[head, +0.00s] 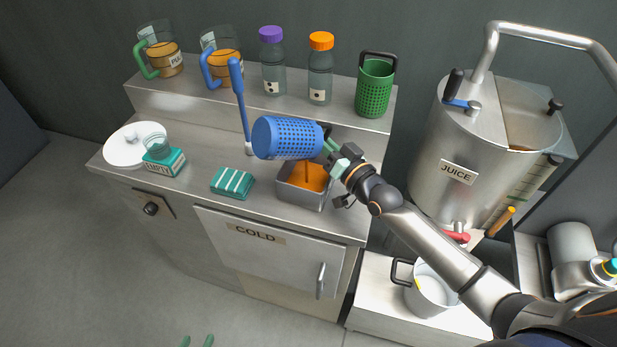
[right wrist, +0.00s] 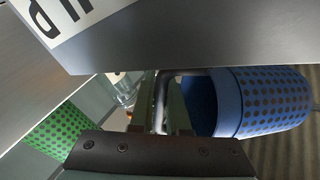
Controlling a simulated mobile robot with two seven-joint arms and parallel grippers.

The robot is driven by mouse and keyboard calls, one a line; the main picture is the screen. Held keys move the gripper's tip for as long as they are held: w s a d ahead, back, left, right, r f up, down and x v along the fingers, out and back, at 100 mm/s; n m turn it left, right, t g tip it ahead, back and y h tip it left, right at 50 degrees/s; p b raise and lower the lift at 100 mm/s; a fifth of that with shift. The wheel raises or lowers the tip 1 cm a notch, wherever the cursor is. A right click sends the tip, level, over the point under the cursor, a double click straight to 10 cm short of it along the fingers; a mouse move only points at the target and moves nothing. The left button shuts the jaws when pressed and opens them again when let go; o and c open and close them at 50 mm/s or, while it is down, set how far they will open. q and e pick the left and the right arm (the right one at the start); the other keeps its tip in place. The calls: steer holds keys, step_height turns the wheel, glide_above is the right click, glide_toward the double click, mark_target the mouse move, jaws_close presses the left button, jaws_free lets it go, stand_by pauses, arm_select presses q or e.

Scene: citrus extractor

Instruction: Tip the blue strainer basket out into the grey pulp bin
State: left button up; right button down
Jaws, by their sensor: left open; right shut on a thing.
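The blue strainer basket (head: 290,138) lies on its side in the air above the grey pulp bin (head: 298,194), its closed end to the left. The bin stands on the steel counter and orange pulp shows inside it. A thin orange strand shows between basket and bin. My right gripper (head: 334,147) is shut on the basket's dark handle. In the right wrist view the basket (right wrist: 272,100) has its open mouth facing left, beside the fingers; its inside is mostly shadowed. My left gripper (head: 197,341) is open and empty, low at the bottom edge, far from both.
A green strainer basket (head: 375,88), bottles (head: 320,70) and jugs (head: 222,68) stand on the raised shelf behind. A blue-handled tool (head: 241,100) stands behind the bin. A striped teal cloth (head: 232,183) lies left of it. The juice tank (head: 470,150) stands right.

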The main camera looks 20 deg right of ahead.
steer(key=shift+a+m, duration=0.1)
steer(key=shift+m, duration=0.6)
stand_by(3.1)
